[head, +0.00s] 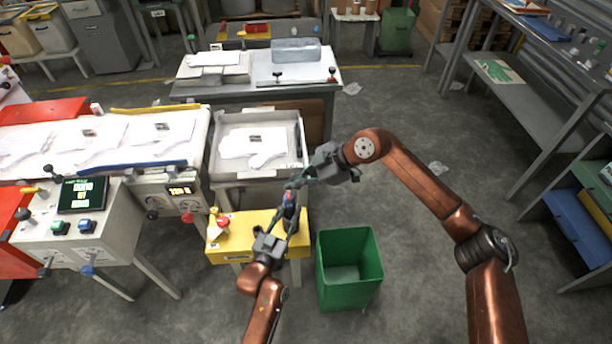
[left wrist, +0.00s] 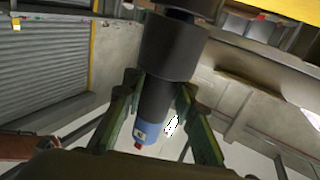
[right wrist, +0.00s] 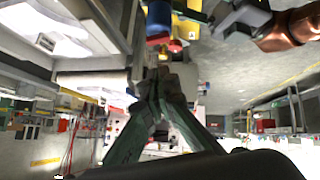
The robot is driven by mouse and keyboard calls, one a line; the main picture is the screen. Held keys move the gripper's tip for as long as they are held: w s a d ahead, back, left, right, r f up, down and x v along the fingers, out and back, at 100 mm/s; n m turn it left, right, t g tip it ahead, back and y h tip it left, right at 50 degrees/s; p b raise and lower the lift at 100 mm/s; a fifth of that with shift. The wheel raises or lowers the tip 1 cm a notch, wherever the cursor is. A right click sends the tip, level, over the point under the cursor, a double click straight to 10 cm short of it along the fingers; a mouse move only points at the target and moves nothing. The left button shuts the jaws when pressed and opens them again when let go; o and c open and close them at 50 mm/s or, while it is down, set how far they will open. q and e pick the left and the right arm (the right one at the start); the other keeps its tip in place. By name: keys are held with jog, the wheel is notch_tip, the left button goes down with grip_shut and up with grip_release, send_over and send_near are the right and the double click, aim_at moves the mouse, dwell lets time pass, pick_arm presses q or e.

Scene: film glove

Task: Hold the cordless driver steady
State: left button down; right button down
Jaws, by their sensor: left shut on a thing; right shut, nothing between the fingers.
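The cordless driver (head: 290,203) is small and dark in the head view, above the yellow stand. In the left wrist view the driver (left wrist: 160,95) is a dark cylinder with a blue end, between green fingers. My left gripper (head: 283,222) is shut on it from below. My right gripper (head: 295,184) is shut and empty, just above the driver's upper end; whether it touches the driver I cannot tell. In the right wrist view my right gripper's fingertips (right wrist: 162,85) meet with nothing between them.
A yellow stand (head: 230,243) with a red button lies under my left gripper. A green bin (head: 349,247) stands to its right. A tray with a white glove shape (head: 255,142) is behind. A control box (head: 85,215) stands left.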

aim_at(289, 192)
jog(key=shift+w+d+f, duration=0.1)
jog(key=shift+w+f, duration=0.15)
jog(key=shift+f, duration=0.65)
jog(key=shift+w+d+f, duration=0.1)
jog(key=shift+w+f, duration=0.1)
jog(key=shift+f, duration=0.65)
jog(key=shift+w, duration=0.1)
jog(key=shift+f, duration=0.2)
jog(key=shift+w+f+m+g, duration=0.1)
jog(key=shift+w+m+g, duration=0.1)
jog(key=shift+m+g, duration=0.15)
jog(key=shift+w+f+m+g, duration=0.25)
jog(key=shift+w+g, duration=0.05)
jog(key=shift+g, duration=0.55)
jog(key=shift+s, duration=0.15)
